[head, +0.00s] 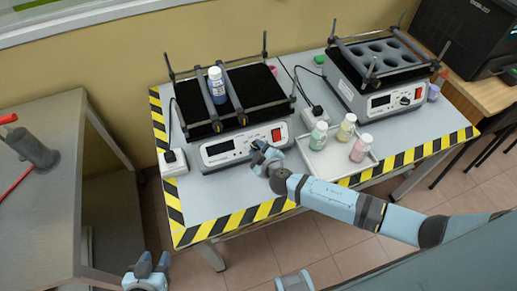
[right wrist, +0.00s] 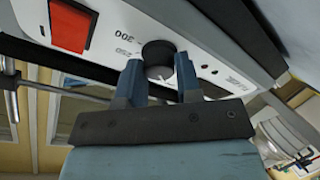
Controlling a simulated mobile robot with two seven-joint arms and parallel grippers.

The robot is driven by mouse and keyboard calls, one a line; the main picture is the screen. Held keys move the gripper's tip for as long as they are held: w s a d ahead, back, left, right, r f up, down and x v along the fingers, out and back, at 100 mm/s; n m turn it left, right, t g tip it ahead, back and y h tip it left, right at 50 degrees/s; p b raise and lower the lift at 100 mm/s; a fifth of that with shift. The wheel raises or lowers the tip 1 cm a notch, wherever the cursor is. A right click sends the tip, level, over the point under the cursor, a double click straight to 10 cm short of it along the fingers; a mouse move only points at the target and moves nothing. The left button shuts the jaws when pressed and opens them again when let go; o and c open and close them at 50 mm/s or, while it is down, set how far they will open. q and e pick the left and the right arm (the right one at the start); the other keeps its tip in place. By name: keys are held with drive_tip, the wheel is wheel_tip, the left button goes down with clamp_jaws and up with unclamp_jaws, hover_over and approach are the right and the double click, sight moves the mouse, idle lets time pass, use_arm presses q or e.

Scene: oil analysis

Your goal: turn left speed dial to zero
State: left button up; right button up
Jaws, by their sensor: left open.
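The left shaker (head: 229,147) has a white front panel with a dark display and a red switch (head: 277,134). Its black speed dial (right wrist: 158,54) shows in the right wrist view, beside printed scale numbers and near the red switch (right wrist: 73,25). My right gripper (head: 262,150) is at this panel and hides the dial in the head view. In the right wrist view its two fingers (right wrist: 158,78) stand apart on either side of the dial; firm contact is not clear. My left gripper (head: 148,268) is open and empty at the bottom left, away from the table.
A blue-labelled bottle (head: 217,85) stands on the left shaker. A tray (head: 317,162) with several capped bottles lies right of my right gripper. A second shaker (head: 390,100) with its own dial stands at the right. A grey side table (head: 45,190) is at the left.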

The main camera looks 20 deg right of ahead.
drive_tip(key=shift+n, duration=0.3)
drive_tip(key=n+p, duration=0.1)
drive_tip(key=n, duration=0.2)
drive_tip(key=shift+r+n+y+p, duration=0.15)
drive_tip(key=shift+n+y+p, duration=0.15)
drive_tip(key=shift+y, duration=0.1)
drive_tip(key=shift+d+n+g+p, duration=0.1)
drive_tip(key=shift+n+g+p, duration=0.4)
drive_tip(key=shift+n+p, duration=0.85)
drive_tip(key=shift+n, duration=0.55)
drive_tip(key=o, duration=0.9)
drive_tip(key=shift+s, duration=0.1)
drive_tip(key=v, duration=0.6)
drive_tip(key=b+v, duration=0.1)
drive_tip(key=v, duration=0.6)
drive_tip(key=shift+s+d, duration=0.2)
drive_tip(key=shift+d, duration=0.05)
